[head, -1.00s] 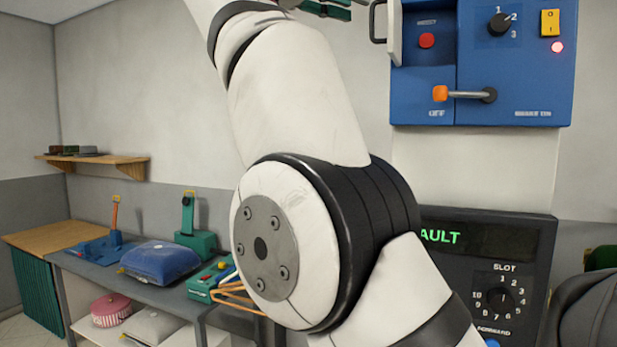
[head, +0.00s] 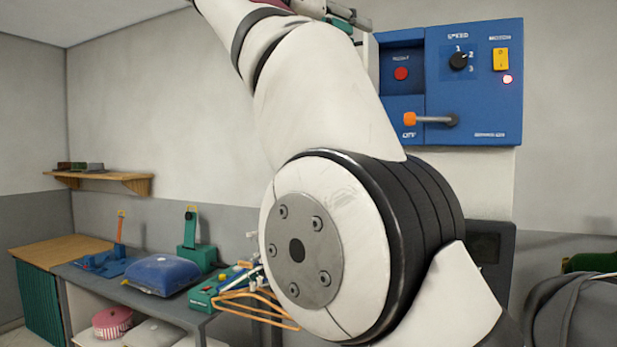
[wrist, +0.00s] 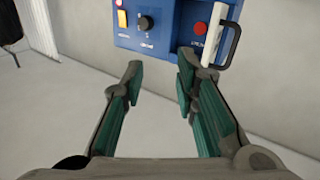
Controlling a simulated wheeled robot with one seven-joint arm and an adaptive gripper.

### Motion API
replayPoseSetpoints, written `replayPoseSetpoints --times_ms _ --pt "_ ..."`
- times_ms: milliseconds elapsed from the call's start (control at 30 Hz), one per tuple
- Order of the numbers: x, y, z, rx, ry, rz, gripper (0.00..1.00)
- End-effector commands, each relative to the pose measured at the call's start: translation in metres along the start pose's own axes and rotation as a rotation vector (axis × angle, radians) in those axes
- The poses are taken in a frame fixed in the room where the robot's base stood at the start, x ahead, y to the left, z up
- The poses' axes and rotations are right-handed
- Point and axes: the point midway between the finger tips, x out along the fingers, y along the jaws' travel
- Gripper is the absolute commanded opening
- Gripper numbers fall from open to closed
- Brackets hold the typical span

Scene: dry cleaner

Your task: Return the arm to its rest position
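My gripper (wrist: 160,82) is open and empty in the wrist view, its green-padded fingers apart with bare floor and wall between them. In the head view only part of it shows at the top edge, above my raised, bent white arm. Beyond the fingers in the wrist view is the blue control box (wrist: 160,42); the fingers appear apart from it. The box also shows in the head view (head: 472,95), with a red button (head: 401,73) in a recess, a speed knob, a yellow switch and an orange-tipped lever (head: 430,119). A pale cover stands open beside the recess.
A dark panel (head: 490,245) below the box is mostly hidden by my arm. At left, a grey bench (head: 190,317) holds a blue cushion (head: 162,273), green devices and orange hangers (head: 255,305). A wall shelf (head: 105,178) is above. Grey cloth (head: 580,315) is at right.

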Motion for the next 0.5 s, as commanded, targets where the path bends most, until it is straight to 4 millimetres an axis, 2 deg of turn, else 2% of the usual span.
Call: replayPoseSetpoints --times_ms 333,500 --pt "0.037 -0.007 0.014 -0.181 -0.057 -0.105 0.28" --pt "0.064 -0.002 0.042 -0.326 -0.127 -0.198 0.28"
